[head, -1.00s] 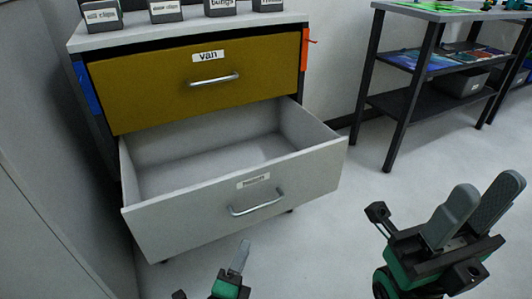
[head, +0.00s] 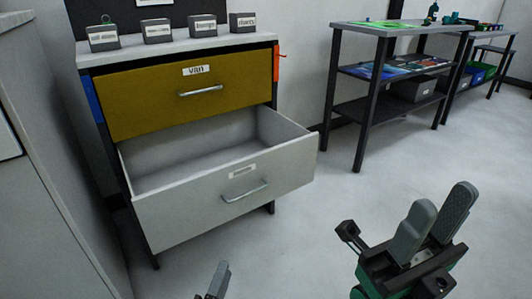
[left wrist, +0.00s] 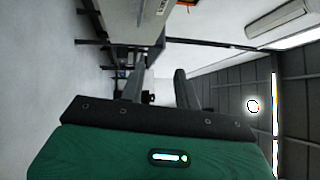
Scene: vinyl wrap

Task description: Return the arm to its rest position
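My left gripper (head: 214,283) shows only in part at the bottom edge of the head view, in front of and below the open drawer and apart from it. In the left wrist view its two fingers (left wrist: 160,68) are spread with nothing between them. My right gripper (head: 443,205) is at the lower right of the head view, its two fingers pointing up with a gap between them. It is empty, over the bare floor.
A cabinet has a shut yellow drawer (head: 150,103) labelled "van" above a pulled-out, empty grey drawer (head: 200,215). Small labelled boxes (head: 157,31) stand on top. A dark shelf table (head: 335,110) is at back right. The floor between (head: 330,200) is clear.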

